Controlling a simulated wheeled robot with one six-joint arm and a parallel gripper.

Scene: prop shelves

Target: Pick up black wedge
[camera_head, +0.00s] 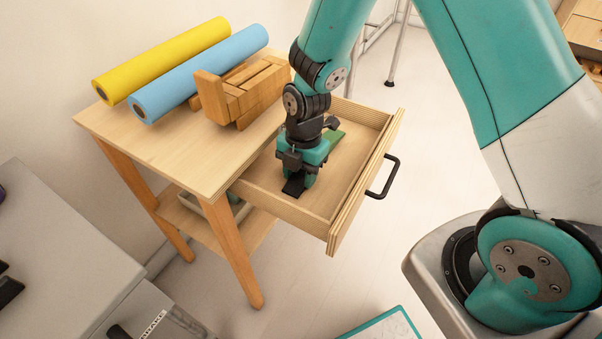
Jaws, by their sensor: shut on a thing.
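The black wedge (292,188) is a small dark piece low inside the open wooden drawer (317,222). My gripper (297,180) points down into the drawer and is shut on the black wedge. The fingers hide part of the wedge. I cannot tell whether it touches the drawer floor. A green thing (335,136) lies in the drawer behind my gripper, partly hidden by it.
The drawer is pulled out of a wooden table (170,140) and has a black handle (384,177). On the table lie a yellow roll (160,62), a blue roll (200,75) and a wooden block piece (240,92). A grey cabinet (60,240) stands at left.

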